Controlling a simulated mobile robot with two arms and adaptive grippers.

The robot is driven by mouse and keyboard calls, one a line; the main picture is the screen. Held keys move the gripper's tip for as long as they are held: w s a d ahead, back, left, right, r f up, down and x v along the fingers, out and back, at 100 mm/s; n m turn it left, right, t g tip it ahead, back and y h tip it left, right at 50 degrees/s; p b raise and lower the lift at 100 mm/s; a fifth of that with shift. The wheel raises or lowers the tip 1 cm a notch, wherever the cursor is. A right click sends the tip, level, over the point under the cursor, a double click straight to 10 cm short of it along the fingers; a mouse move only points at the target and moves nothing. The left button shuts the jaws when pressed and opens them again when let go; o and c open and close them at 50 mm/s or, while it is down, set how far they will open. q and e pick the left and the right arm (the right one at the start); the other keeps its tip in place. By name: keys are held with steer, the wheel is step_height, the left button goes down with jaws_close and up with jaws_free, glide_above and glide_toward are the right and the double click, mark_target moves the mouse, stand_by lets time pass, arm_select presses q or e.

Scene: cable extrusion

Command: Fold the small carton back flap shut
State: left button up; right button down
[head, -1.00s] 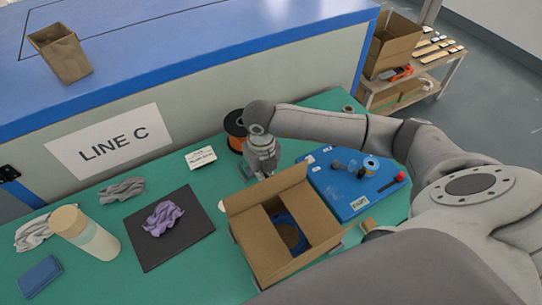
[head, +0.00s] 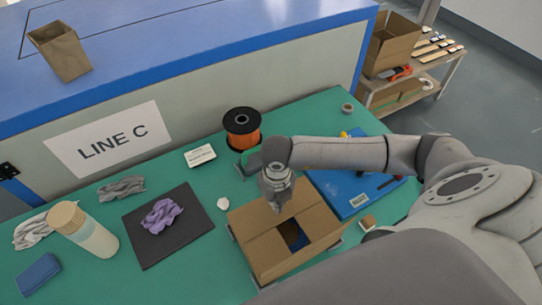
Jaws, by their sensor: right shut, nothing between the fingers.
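The small open carton (head: 262,262) stands on the green table. Its back flap (head: 250,219) leans inward over the back of the opening; I cannot tell whether it lies fully flat. A blue item (head: 296,238) shows inside through the smaller gap left at the front. My right gripper (head: 277,207) is shut and empty, pointing down at the back flap, with its fingertips at or just above it; contact is hard to tell. My left gripper is not in view.
An orange cable spool (head: 242,130) and a white card (head: 200,155) lie behind the carton. A blue board (head: 350,200) is to the right, partly under my arm.

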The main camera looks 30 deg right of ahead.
steer(key=shift+s+f, duration=0.4)
steer(key=shift+f, duration=0.25)
steer(key=shift+a, duration=0.1)
steer(key=r+p, duration=0.1)
steer(key=r, duration=0.1)
steer(key=w+r+p, duration=0.1)
steer(key=r+p, duration=0.1)
steer(key=shift+w+r, duration=0.1)
steer(key=shift+r, duration=0.2)
step_height(320, 180, up, 6)
steer(key=p, duration=0.3)
steer(key=shift+f+p, duration=0.2)
steer(key=shift+p, duration=0.2)
